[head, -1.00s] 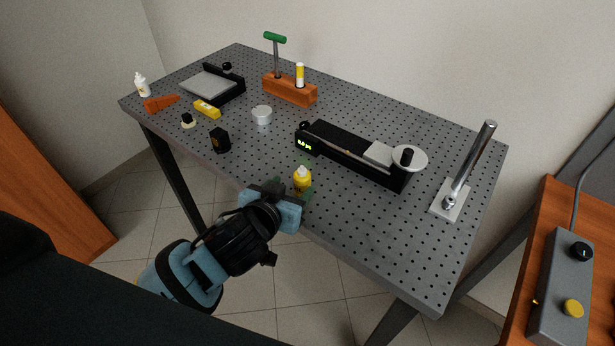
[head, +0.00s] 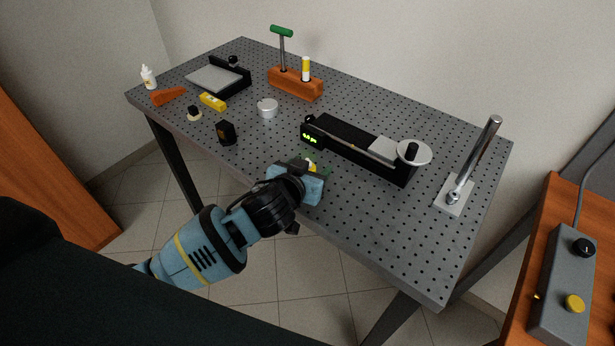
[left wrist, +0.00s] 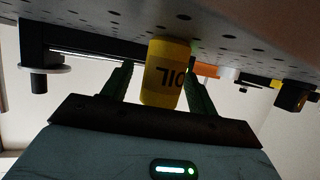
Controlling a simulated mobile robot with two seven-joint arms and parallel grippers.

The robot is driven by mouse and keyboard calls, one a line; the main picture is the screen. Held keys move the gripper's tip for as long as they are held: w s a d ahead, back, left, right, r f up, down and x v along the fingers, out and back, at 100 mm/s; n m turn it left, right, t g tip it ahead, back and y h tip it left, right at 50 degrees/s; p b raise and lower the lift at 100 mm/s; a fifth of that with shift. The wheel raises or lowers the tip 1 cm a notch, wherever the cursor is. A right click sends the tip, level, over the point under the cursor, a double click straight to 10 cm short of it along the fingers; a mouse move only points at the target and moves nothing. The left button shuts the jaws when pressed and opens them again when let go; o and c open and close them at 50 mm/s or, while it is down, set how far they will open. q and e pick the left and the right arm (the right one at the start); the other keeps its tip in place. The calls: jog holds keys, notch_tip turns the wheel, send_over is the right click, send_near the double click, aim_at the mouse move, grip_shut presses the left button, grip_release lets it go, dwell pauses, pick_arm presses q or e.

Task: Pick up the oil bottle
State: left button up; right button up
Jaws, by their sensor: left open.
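The oil bottle (head: 312,166) is yellow with a pale top and stands on the perforated bench near its front edge. In the head view my left gripper hides most of it. In the left wrist view the bottle (left wrist: 165,75) shows upside down with the letters "OIL", between the two green fingers. My left gripper (head: 311,170) is open around the bottle, its fingers (left wrist: 158,88) on either side. A gap shows on the left of the bottle there; the right finger looks close to it, and I cannot tell if it touches. My right gripper is not in view.
A black device with a lit display (head: 365,148) stands just behind the bottle. A metal post on a white base (head: 455,195) is at the right. A small black block (head: 227,133) and a silver cup (head: 267,108) stand to the left. The bench's front right is clear.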

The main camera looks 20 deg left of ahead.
aim_at(307, 159)
pick_arm(q)
jog(key=shift+w+f, duration=0.1)
jog(key=c, duration=1.2)
jog(key=shift+o, duration=0.2)
jog(key=shift+r, duration=0.65)
notch_tip(307, 159, up, 2)
jog(key=shift+r, duration=0.2)
jog(key=s+a, duration=0.2)
jog(key=s, duration=0.5)
jog(key=s+a+r, duration=0.1)
jog(key=s+a, duration=0.1)
jog(key=s, duration=0.6)
jog(key=shift+s+a+r, duration=0.15)
jog(key=shift+a+r, duration=0.05)
jog(key=shift+a, duration=0.1)
